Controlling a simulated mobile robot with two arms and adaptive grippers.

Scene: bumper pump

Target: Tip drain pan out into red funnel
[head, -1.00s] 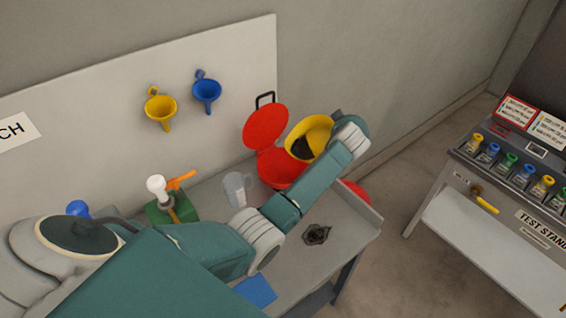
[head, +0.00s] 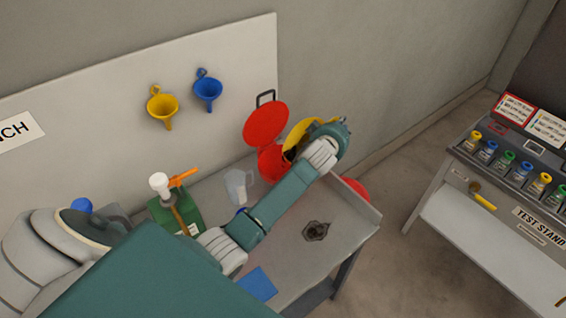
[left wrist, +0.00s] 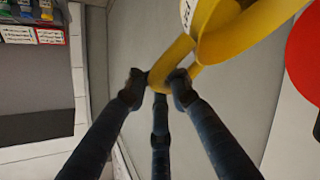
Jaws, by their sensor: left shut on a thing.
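The yellow drain pan (head: 298,136) is tilted, high over the back of the bench at its right end; my arm hides much of it. Its dark inside shows at its lower left. My left gripper (left wrist: 158,82) is shut on the pan's yellow handle in the left wrist view, with the yellow wall (left wrist: 240,32) above it. A red lidded vessel (head: 272,160), which looks like the red funnel, is just left of and below the pan. Its round lid (head: 266,123) stands raised. Whether anything is pouring cannot be seen. My right gripper is out of view.
The bench (head: 290,272) holds a clear jug (head: 238,186), a green device (head: 187,215), a blue sheet (head: 257,283) and a dark drain-like fitting (head: 316,231). Yellow (head: 163,106) and blue (head: 208,92) funnels hang on the wall board. A test stand (head: 500,215) is at the right.

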